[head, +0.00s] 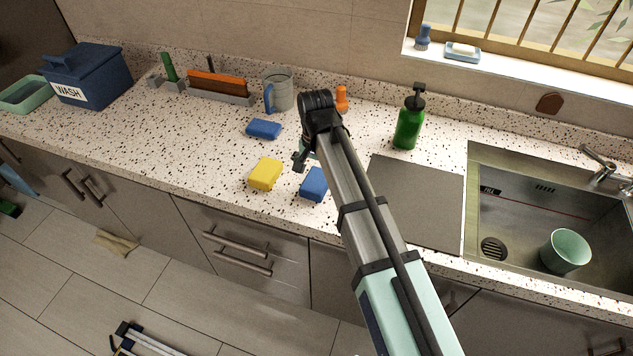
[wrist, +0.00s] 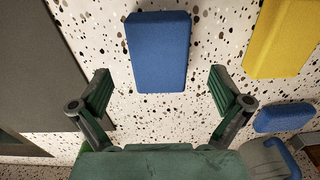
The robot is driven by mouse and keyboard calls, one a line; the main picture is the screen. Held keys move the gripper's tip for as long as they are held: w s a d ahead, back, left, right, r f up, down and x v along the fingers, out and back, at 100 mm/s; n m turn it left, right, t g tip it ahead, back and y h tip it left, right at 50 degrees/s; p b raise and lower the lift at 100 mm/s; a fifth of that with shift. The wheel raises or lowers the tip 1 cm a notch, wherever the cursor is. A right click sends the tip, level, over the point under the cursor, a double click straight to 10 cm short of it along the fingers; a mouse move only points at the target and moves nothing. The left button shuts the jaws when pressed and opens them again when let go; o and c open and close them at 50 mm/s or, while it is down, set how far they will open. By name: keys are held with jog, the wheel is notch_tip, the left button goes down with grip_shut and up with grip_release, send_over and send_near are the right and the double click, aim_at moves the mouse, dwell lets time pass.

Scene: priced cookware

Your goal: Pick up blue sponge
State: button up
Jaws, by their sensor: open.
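A blue sponge (head: 313,184) lies on the speckled counter beside the grey board, partly hidden by my arm in the head view. In the wrist view this blue sponge (wrist: 158,50) lies ahead of my gripper (wrist: 161,78), lined up with the gap between the fingers. The fingers are spread wide and hold nothing. In the head view my gripper (head: 303,158) is mostly hidden behind the arm, close to the sponge. A second blue sponge (head: 264,129) lies farther back; it also shows at the right of the wrist view (wrist: 285,118).
A yellow sponge (head: 265,174) lies left of the near blue sponge. A glass mug with a blue handle (head: 279,90), an orange bottle (head: 341,99) and a green soap bottle (head: 409,118) stand behind. The grey board (head: 417,198) and sink (head: 520,216) are at right. The left counter front is clear.

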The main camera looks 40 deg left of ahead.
aim_at(316, 181)
jog(key=shift+f+p, duration=0.75)
jog(key=shift+f, duration=1.3)
jog(key=c, duration=1)
